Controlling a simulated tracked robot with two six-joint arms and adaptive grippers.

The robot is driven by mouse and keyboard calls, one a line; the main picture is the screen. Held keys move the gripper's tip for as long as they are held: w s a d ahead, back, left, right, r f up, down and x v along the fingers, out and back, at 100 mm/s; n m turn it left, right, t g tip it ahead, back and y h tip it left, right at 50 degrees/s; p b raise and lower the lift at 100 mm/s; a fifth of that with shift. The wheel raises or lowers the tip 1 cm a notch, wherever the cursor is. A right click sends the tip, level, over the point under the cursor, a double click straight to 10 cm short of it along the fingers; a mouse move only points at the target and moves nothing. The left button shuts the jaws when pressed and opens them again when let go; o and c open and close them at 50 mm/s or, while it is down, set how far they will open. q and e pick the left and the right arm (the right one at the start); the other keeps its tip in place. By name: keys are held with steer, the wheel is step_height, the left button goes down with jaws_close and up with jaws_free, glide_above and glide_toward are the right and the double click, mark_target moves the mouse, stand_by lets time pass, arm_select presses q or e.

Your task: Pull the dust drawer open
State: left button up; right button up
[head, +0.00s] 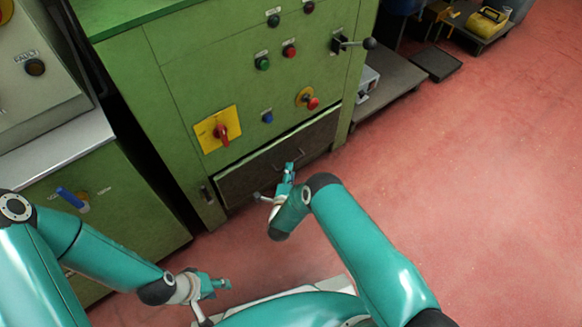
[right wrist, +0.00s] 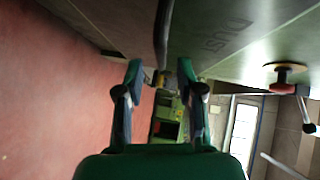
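The dust drawer (head: 245,185) is a wide, dark brownish front low in the green machine. It looks flush with the machine face. In the right wrist view its front (right wrist: 215,25) carries the lettering "Dust". Its handle (right wrist: 162,35) is a dark bar that runs down from the top of that view. My right gripper (head: 289,168) is at the drawer front by the handle. In the right wrist view its two fingers (right wrist: 160,75) are apart, with the bar's end between their tips. My left gripper (head: 220,285) is low, away from the machine; its finger opening is unclear.
Above the drawer are a red rotary switch (head: 221,133) on a yellow plate, a red emergency button (head: 311,102) and several small buttons. A lever (head: 355,43) sticks out at the upper right. The red floor (head: 480,180) is clear on the right.

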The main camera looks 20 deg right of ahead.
steer(key=shift+b+x, duration=0.7)
steer(key=shift+x, duration=1.6)
jaws_close()
steer(key=shift+s, duration=0.1)
